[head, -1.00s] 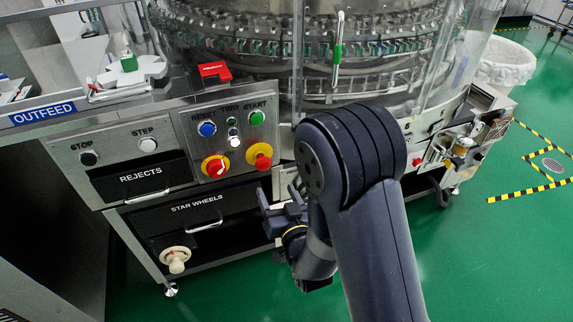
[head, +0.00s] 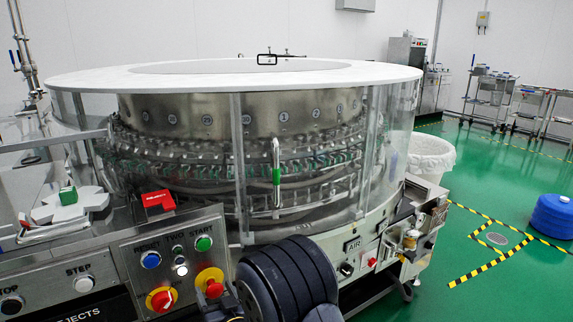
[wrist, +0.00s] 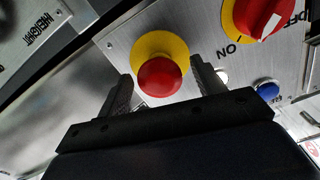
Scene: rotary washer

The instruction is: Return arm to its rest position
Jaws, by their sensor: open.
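My arm (head: 285,285) rises at the bottom of the head view in front of the washer's control panel. My gripper is mostly hidden or cut off there; only a dark part shows beside the panel's lower right. In the wrist view my gripper (wrist: 160,70) is open, with its two fingers apart and nothing held. A red mushroom button on a yellow ring (wrist: 160,75) appears between the fingers in that view. Whether the fingers touch it cannot be told. The same button (head: 210,283) shows in the head view, just above the dark part.
The control panel (head: 135,262) also has a red rotary switch (head: 161,299). The round washer (head: 240,130) with clear guards stands behind. A white bin (head: 432,157) and blue drum (head: 552,215) stand right. Green floor (head: 470,225) is open at right.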

